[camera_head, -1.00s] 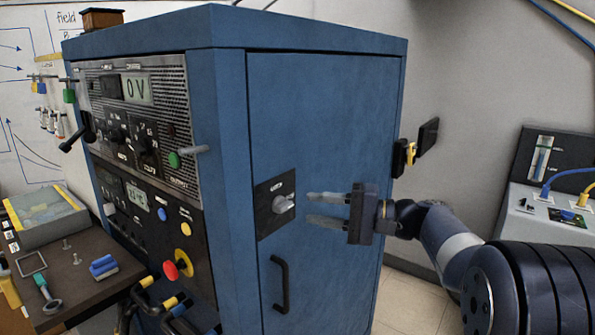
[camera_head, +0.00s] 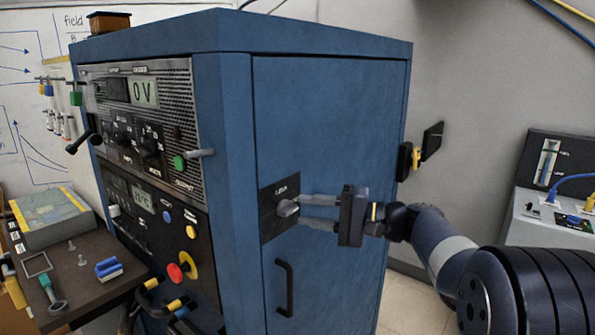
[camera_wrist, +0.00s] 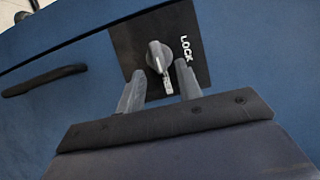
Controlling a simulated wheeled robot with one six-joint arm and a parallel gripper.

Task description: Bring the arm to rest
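My gripper (camera_head: 302,210) points at the side door of the blue cabinet (camera_head: 330,130). Its two fingers are apart, with a gap between them. A grey lock knob (camera_head: 287,208) sits on a black plate (camera_head: 268,213) on that door, right at my fingertips. In the wrist view, the knob (camera_wrist: 157,55) shows between and just beyond the fingertips (camera_wrist: 159,70), with the word LOCK beside it. I see gaps between the knob and both fingers there. The fingers hold nothing that I can see.
A black door handle (camera_head: 284,287) is below the lock plate. The cabinet front has displays, knobs and a red button (camera_head: 175,273). A bench (camera_head: 90,287) with small parts stands at left. A grey device with cables (camera_head: 548,215) is at right.

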